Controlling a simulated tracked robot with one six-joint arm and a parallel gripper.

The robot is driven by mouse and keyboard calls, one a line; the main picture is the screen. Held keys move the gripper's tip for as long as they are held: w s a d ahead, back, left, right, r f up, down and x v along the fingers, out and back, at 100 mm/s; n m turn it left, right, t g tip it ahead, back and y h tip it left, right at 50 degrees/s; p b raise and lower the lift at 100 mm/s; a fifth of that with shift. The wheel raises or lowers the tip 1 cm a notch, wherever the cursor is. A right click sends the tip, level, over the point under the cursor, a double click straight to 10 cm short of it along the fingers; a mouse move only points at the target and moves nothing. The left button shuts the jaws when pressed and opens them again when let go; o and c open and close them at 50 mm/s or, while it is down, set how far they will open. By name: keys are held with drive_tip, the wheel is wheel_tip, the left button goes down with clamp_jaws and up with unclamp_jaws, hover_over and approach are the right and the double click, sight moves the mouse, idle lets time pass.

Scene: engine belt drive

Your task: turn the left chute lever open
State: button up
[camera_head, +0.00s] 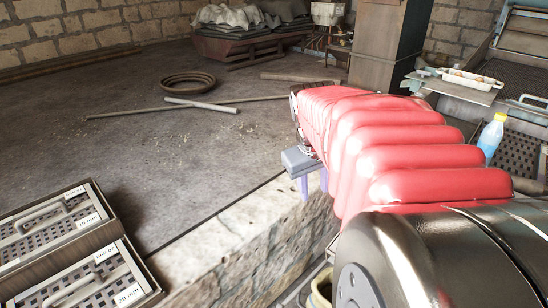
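I cannot make out a chute lever in this view; my red ribbed arm covers much of the centre and right. My gripper (314,192) shows just left of the arm, above the edge of a pale stone ledge (258,237). Its two purple fingers point down and stand apart, with nothing visible between them. A grey block sits above the fingers.
Sieve trays (92,282) with handles and size labels lie at the lower left. A tyre (188,80) and loose poles (200,104) lie on the grey floor. A bottle (491,138) and a small tray (470,80) stand at the right. A pillar (386,45) rises behind.

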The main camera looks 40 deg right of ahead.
drive_tip(key=s+d+f+m+g, duration=0.1)
drive_tip(key=s+d, duration=0.3)
drive_tip(key=d, duration=0.6)
drive_tip(key=s+d+f+g, duration=0.1)
drive_tip(key=s+d+f, duration=0.2)
drive_tip(key=d, duration=0.7)
drive_tip(key=shift+s+f+m+g, duration=0.2)
drive_tip(key=shift+s+m+g, duration=0.2)
drive_tip(key=shift+s, duration=0.35)
drive_tip(key=shift+a, duration=0.1)
drive_tip(key=x, duration=1.4)
drive_tip(key=shift+a, duration=0.3)
drive_tip(key=shift+c, duration=0.4)
clamp_jaws()
drive_tip(key=shift+d, duration=0.1)
